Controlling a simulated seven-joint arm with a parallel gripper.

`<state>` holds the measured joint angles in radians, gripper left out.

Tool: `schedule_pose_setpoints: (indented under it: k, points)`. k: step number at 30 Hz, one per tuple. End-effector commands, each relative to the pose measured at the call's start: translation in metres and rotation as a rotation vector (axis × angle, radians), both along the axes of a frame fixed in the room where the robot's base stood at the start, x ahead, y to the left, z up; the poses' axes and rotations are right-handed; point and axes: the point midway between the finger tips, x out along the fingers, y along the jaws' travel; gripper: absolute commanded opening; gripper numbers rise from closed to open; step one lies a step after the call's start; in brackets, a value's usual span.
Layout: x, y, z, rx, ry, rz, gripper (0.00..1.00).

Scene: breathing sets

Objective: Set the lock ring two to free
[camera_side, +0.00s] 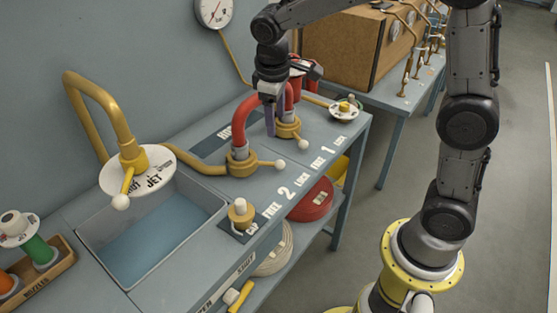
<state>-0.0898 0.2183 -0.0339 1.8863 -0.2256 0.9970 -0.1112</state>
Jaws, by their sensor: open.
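Lock ring two (241,161) is a brass collar at the foot of a red curved hose (241,117) on the grey bench. Its lever with a white knob (280,165) points right, nearer the LOCK word than the FREE word of the "2" label (286,193). Lock ring one (288,128) stands behind it to the right, its white knob (303,144) pointing down and right. My gripper (272,124) is open and points down beside the red hoses, above and behind ring two's lever. It looks apart from that lever. One finger partly hides the other.
A sink basin (118,275) with a JET disc (145,171) and brass pipe lies left. A brass cap (241,212) with a white knob sits at the bench's front. A small dish (343,110) stands at the far right corner. Bench space right of ring two's knob is clear.

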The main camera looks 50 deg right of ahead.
Motion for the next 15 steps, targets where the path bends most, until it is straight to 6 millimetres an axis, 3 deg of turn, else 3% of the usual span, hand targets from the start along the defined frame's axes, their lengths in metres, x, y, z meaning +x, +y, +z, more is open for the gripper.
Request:
schedule_pose_setpoints:
  k: [8,15]
  points:
    - [0.001,0.001,-0.028,-0.003,0.044,0.007,0.66]
    - [0.003,-0.007,-0.07,-0.003,0.047,0.006,0.66]
